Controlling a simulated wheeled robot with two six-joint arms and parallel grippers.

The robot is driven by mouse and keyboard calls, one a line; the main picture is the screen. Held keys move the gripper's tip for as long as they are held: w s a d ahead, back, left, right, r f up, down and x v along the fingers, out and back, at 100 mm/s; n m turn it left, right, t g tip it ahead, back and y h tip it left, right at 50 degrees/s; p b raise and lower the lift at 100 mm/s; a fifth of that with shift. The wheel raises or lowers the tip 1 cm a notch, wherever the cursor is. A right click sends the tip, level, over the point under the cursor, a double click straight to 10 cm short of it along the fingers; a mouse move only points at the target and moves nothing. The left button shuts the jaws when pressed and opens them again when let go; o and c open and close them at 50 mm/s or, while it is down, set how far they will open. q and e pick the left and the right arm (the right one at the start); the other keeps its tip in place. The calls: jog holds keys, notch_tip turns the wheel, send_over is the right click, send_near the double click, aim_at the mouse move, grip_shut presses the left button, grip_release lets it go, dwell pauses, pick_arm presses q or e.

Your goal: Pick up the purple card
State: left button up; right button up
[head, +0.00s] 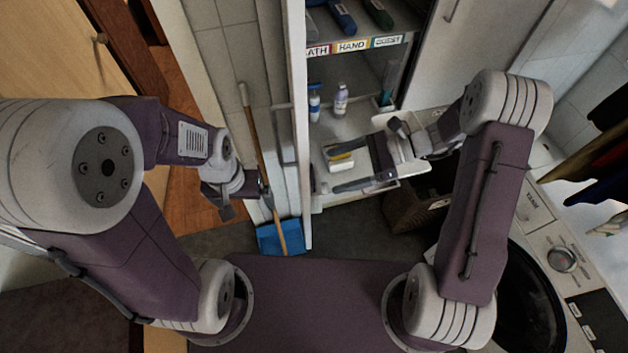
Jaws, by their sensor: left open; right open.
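I cannot make out a purple card in the head view. My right gripper (334,171) is open and reaches left over the white cabinet shelf, its two dark fingers spread apart. A small yellow and white block (341,160) shows by its upper finger; I cannot tell whether they touch. My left gripper (248,204) is open, pointing down beside the tall white cabinet edge, with nothing seen in it.
A blue dustpan (281,237) and a wooden-handled broom (255,135) stand left of the cabinet. Bottles (341,100) stand farther back on the shelf, under a labelled upper shelf (352,46).

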jog(key=x, duration=0.1)
jog(key=p+x, duration=0.1)
jog(key=x, duration=0.1)
jog(key=p+x, duration=0.1)
jog(key=x, duration=0.1)
jog(key=shift+w+a+r, duration=0.1)
jog(key=shift+a+r, duration=0.1)
jog(key=shift+r, duration=0.15)
jog(key=shift+a+f, duration=0.1)
jog(key=shift+a, duration=0.05)
jog(key=shift+c, duration=0.6)
jog(key=shift+w+f, duration=0.1)
jog(key=shift+w, duration=0.15)
jog(key=c, duration=1.5)
jog(key=shift+s, duration=0.2)
jog(key=shift+c, duration=1.1)
jog(key=shift+w+r, duration=0.1)
jog(key=shift+r, duration=0.45)
notch_tip(320, 180, up, 11)
jog(key=b, duration=0.2)
jog(key=w+d+b, duration=0.2)
jog(key=d+b, duration=0.2)
jog(key=d, duration=1.4)
